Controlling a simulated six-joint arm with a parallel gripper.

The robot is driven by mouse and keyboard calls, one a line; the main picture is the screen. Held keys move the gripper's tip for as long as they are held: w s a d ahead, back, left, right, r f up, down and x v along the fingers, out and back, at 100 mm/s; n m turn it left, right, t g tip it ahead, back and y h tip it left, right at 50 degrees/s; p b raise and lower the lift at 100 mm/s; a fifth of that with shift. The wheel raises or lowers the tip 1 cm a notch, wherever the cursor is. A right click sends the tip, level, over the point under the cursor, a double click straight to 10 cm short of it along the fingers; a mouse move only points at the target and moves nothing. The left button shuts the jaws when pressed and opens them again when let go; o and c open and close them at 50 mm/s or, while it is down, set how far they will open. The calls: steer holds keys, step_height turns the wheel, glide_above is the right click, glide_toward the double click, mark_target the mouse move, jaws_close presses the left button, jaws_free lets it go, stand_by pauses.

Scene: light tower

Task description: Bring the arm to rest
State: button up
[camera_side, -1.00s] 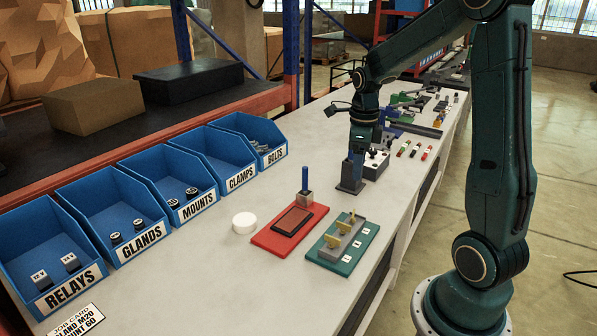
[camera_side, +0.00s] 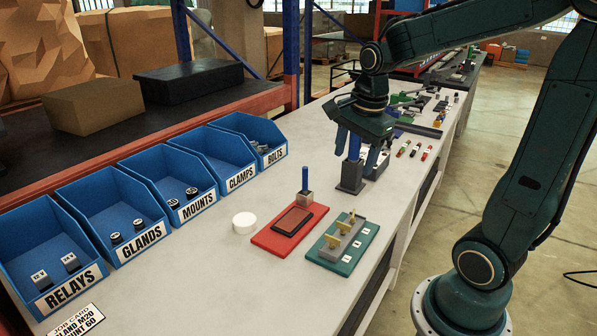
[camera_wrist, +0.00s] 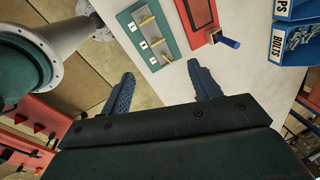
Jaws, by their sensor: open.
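My gripper (camera_side: 356,150) is open, its two fingers spread apart.
Nearer on the bench (camera_side: 200,285) are a red plate (camera_side: 262,238), a green plate with yellow parts (camera_side: 328,255), a blue-handled block (camera_side: 305,188) and a white disc (camera_side: 243,222). Blue labelled bins (camera_side: 135,215) line the left. Small coloured parts (camera_side: 414,150) lie beyond the gripper.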

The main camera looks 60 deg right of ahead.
steer(key=s+a+r+n+t, duration=0.3)
steer(key=s+a+n, duration=0.7)
steer(key=n, duration=1)
steer(key=shift+s+a+r+n+t+y, duration=0.15)
steer(key=shift+a+r+n+t+y, duration=0.25)
steer(key=shift+a, duration=0.1)
